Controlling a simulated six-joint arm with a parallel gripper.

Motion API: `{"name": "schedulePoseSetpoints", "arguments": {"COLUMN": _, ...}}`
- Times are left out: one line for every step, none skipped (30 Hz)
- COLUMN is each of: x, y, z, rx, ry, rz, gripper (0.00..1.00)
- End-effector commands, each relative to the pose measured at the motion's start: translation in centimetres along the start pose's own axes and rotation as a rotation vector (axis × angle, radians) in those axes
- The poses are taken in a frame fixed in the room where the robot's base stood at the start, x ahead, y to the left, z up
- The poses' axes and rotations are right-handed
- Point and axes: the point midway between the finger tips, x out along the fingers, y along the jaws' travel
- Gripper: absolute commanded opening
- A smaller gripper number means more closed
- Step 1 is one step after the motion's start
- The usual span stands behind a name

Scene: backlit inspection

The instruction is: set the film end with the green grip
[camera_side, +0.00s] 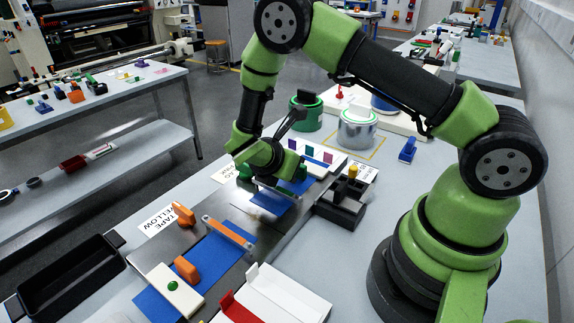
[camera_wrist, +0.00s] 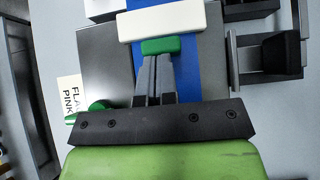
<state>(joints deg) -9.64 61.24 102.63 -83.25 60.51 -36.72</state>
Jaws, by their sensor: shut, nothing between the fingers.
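In the wrist view my gripper (camera_wrist: 156,62) is shut and empty, its fingertips right at the near edge of the green grip (camera_wrist: 160,46). I cannot tell whether they touch it. The green grip lies against a white bar (camera_wrist: 158,23) that crosses the blue film (camera_wrist: 190,72). In the side view my gripper (camera_side: 262,187) is low over the dark plate, and the blue film (camera_side: 283,211) shows beside it. The green grip is partly hidden behind my wrist there. A second green piece (camera_wrist: 98,106) shows left of the fingers, partly hidden by my gripper body.
Another blue strip (camera_side: 213,258) with orange blocks (camera_side: 186,269) lies nearer the front left. A black block holder (camera_side: 342,205) stands close on the right, and paint cans (camera_side: 357,129) stand behind. A black tray (camera_side: 72,276) and an open white case (camera_side: 272,296) lie in front.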

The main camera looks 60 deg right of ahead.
Motion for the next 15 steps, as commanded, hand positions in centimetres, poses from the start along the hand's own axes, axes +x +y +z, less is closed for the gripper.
{"name": "schedulePoseSetpoints", "arguments": {"x": -0.02, "y": 0.00, "z": 0.01, "rx": 0.000, "ry": 0.000, "rz": 0.000, "gripper": 0.00}}
{"name": "schedulePoseSetpoints", "arguments": {"x": 0.01, "y": 0.00, "z": 0.03, "rx": 0.000, "ry": 0.000, "rz": 0.000, "gripper": 0.00}}
{"name": "schedulePoseSetpoints", "arguments": {"x": 0.14, "y": -0.01, "z": 0.16, "rx": 0.001, "ry": 0.000, "rz": -0.001, "gripper": 0.00}}
{"name": "schedulePoseSetpoints", "arguments": {"x": 0.32, "y": -0.02, "z": 0.33, "rx": 0.002, "ry": 0.000, "rz": -0.002, "gripper": 0.00}}
{"name": "schedulePoseSetpoints", "arguments": {"x": 0.54, "y": -0.03, "z": 0.54, "rx": 0.003, "ry": 0.000, "rz": -0.003, "gripper": 0.00}}
{"name": "schedulePoseSetpoints", "arguments": {"x": 0.78, "y": -0.02, "z": 0.77, "rx": 0.002, "ry": -0.001, "rz": -0.002, "gripper": 0.00}}
{"name": "schedulePoseSetpoints", "arguments": {"x": 0.87, "y": -0.02, "z": 0.85, "rx": 0.002, "ry": 0.000, "rz": -0.001, "gripper": 0.00}}
{"name": "schedulePoseSetpoints", "arguments": {"x": 0.87, "y": -0.01, "z": 0.85, "rx": 0.001, "ry": 0.000, "rz": -0.001, "gripper": 0.00}}
{"name": "schedulePoseSetpoints", "arguments": {"x": 0.85, "y": 0.00, "z": 0.82, "rx": 0.001, "ry": 0.000, "rz": 0.000, "gripper": 0.00}}
{"name": "schedulePoseSetpoints", "arguments": {"x": 0.84, "y": 0.00, "z": 0.82, "rx": 0.001, "ry": -0.001, "rz": 0.000, "gripper": 0.00}}
{"name": "schedulePoseSetpoints", "arguments": {"x": 0.85, "y": -0.01, "z": 0.82, "rx": 0.001, "ry": -0.001, "rz": 0.000, "gripper": 0.00}}
{"name": "schedulePoseSetpoints", "arguments": {"x": 0.85, "y": -0.01, "z": 0.82, "rx": 0.001, "ry": -0.001, "rz": -0.001, "gripper": 0.00}}
{"name": "schedulePoseSetpoints", "arguments": {"x": 0.85, "y": -0.01, "z": 0.83, "rx": 0.001, "ry": -0.001, "rz": -0.001, "gripper": 0.00}}
{"name": "schedulePoseSetpoints", "arguments": {"x": 0.85, "y": -0.01, "z": 0.83, "rx": 0.001, "ry": -0.001, "rz": -0.001, "gripper": 0.00}}
{"name": "schedulePoseSetpoints", "arguments": {"x": 0.82, "y": -0.01, "z": 0.83, "rx": 0.001, "ry": -0.001, "rz": -0.001, "gripper": 0.00}}
